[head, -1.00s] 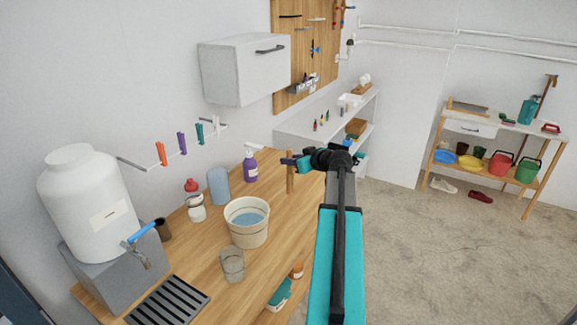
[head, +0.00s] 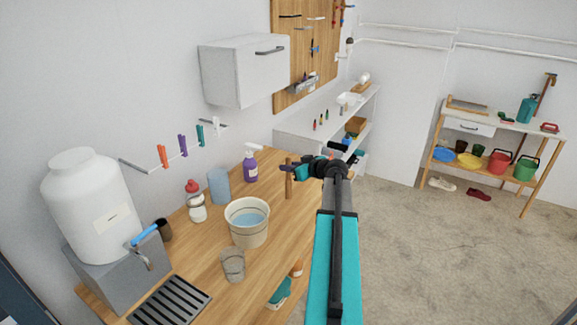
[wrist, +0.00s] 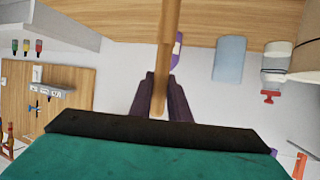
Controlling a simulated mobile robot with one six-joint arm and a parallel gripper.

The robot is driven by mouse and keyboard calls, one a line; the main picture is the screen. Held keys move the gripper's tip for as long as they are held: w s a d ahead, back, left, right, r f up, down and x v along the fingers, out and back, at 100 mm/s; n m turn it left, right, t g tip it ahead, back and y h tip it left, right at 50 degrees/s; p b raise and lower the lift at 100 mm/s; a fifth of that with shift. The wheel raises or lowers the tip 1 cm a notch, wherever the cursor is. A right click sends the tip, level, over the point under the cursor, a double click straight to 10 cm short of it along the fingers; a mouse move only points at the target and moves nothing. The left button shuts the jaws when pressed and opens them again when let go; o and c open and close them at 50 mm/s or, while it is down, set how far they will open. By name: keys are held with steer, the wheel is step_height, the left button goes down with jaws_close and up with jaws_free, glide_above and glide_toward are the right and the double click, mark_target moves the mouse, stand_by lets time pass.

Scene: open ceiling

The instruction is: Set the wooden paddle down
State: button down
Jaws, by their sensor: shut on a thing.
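The wooden paddle (head: 289,184) is a brown upright stick in the head view, above or on the far right part of the wooden counter (head: 200,262). My gripper (head: 288,167) is shut on it near its upper end. In the wrist view the paddle (wrist: 168,45) runs between the two dark fingers of my gripper (wrist: 161,88) and out past the top edge. Its far end is out of that view. I cannot tell whether its lower end touches the counter.
A purple spray bottle (head: 250,167), a blue cylinder (head: 218,186) and a bucket of water (head: 247,222) stand left of the paddle. A clear cup (head: 233,265) stands nearer. A white shelf unit (head: 300,131) is behind. The counter around the paddle looks clear.

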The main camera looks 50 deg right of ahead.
steer(key=shift+f+b, duration=0.3)
steer(key=c, duration=1.7)
jaws_free()
steer(key=shift+o, duration=0.2)
steer(key=shift+r+p, duration=0.3)
steer(key=shift+p, duration=0.1)
steer(key=b+v, duration=0.4)
steer(key=v, duration=0.8)
steer(key=shift+f, duration=0.2)
